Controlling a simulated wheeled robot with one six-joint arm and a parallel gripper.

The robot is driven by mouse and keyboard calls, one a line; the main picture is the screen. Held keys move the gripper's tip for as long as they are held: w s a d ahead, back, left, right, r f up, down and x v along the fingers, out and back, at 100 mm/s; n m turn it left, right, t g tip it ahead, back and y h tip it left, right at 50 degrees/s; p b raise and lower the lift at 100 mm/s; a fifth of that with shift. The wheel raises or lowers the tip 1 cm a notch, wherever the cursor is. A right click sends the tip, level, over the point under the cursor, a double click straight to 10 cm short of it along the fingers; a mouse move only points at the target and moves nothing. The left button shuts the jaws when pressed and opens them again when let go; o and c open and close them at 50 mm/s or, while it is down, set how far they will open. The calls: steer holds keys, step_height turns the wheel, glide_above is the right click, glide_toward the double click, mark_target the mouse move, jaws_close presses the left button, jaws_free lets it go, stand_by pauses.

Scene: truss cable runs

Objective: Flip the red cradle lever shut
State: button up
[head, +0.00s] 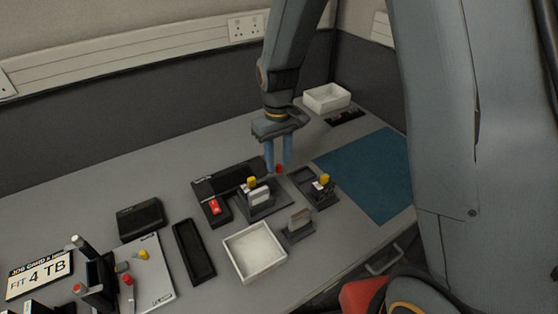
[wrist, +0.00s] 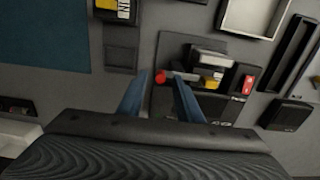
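The red lever knob (head: 279,169) shows at the far side of the dark cradle (head: 262,205), just by my fingertips. In the wrist view the red knob (wrist: 160,77) lies in the gap between my two blue fingertips, with its arm running right towards the cradle. A grey block-like part stands in the cradle beside a yellow knob (head: 251,182). My gripper (head: 279,163) points down with its fingers apart, and a gap shows on each side of the knob. I cannot tell whether the fingers touch the lever or how far it is tilted.
A second cradle with a yellow knob (head: 323,180) stands to the right. A red rocker switch (head: 214,207) is left of the cradle. A white tray (head: 283,264) and a small grey block stand in front. The blue mat (head: 375,175) at the right is clear.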

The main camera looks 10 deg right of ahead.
mark_target(278, 165)
steer(key=shift+r+b, duration=0.75)
steer(key=shift+r, duration=2.75)
steer(key=s+d+m, duration=0.2)
steer(key=s+d, duration=0.3)
steer(key=s, duration=0.2)
steer(key=s+d+m+t, duration=0.1)
steer(key=s+d+m, duration=0.1)
steer(key=s+d, duration=0.3)
steer(key=shift+s+f+m, duration=0.3)
steer(key=shift+s+f, duration=0.1)
steer(key=shift+s, duration=0.85)
